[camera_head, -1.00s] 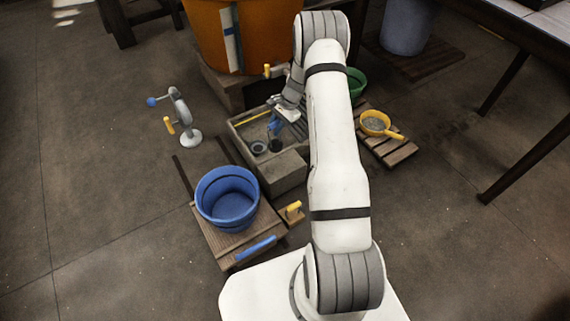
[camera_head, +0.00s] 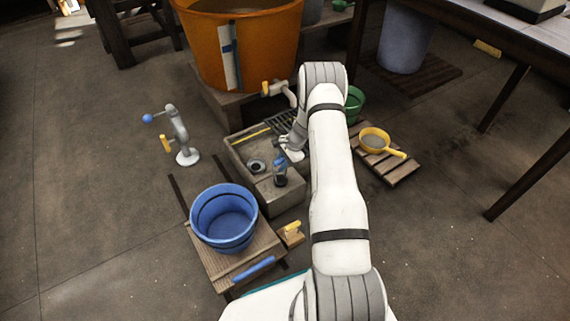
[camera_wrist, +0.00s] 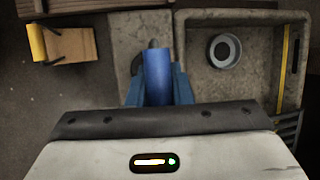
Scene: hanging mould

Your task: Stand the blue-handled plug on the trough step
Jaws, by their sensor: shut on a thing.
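My gripper (camera_head: 279,158) is shut on the blue-handled plug (camera_head: 280,177), with the dark end of the plug below the fingers. In the wrist view the plug's blue handle (camera_wrist: 157,68) sits between the blue fingers of my gripper (camera_wrist: 158,90). The trough step (camera_wrist: 125,32), a grey stone ledge at the near end of the trough (camera_head: 240,143), lies under the plug. A dark patch shows on the step beside the plug. I cannot tell whether the plug touches the step. The plug's lower end is mostly hidden in the wrist view.
A round drain ring (camera_wrist: 224,50) lies in the trough basin. A blue bucket (camera_head: 224,218) stands on a wooden stand at the near left, with a yellow-handled wooden block (camera_head: 291,234) beside it. The orange tub (camera_head: 262,55) stands behind the trough; a yellow pan (camera_head: 374,140) lies at the right.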

